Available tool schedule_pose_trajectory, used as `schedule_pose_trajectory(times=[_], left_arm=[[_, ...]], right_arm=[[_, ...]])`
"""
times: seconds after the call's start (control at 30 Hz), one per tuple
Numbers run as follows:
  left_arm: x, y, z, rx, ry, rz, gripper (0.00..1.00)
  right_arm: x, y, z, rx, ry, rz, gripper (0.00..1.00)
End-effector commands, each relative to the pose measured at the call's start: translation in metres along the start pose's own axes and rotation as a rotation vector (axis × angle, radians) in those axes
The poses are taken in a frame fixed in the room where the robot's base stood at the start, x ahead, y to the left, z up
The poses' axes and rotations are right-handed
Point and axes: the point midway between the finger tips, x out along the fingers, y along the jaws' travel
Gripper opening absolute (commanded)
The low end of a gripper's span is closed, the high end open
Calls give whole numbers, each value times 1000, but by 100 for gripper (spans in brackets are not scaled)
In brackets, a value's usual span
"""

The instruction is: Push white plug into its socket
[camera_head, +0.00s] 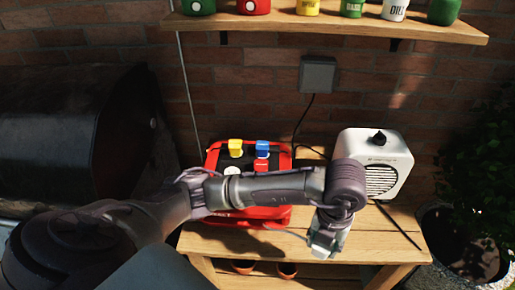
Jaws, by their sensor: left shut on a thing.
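A red power box (211,160) with a black top stands on the wooden table. A yellow plug (235,147) and a blue plug (262,149) stand upright on its top. A round white spot (231,169) shows on the top near my arm; I cannot tell whether it is a socket. My left arm reaches across the front of the box. My left gripper (324,246) points down over the table, right of the box and apart from it. It is shut on a pale thing, apparently the white plug, largely hidden by the fingers. My right gripper is out of view.
A white heater-like appliance (394,150) with a black knob stands right of the box. A shelf (330,24) with several cans runs above. A grey wall box (318,74) has a hanging black cable. A dark grill (65,130) stands left and a potted plant (480,195) right.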

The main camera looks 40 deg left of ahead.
Motion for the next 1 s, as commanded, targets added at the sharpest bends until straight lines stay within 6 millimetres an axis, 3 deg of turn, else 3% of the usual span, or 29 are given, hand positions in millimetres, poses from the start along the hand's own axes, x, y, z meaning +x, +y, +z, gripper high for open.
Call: schedule_pose_trajectory(times=[0.8,1.0], left_arm=[[-52,74,-15,2458,-2,7,13],[-61,87,-23,2954,2,1,13]], right_arm=[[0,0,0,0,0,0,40],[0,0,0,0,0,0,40]])
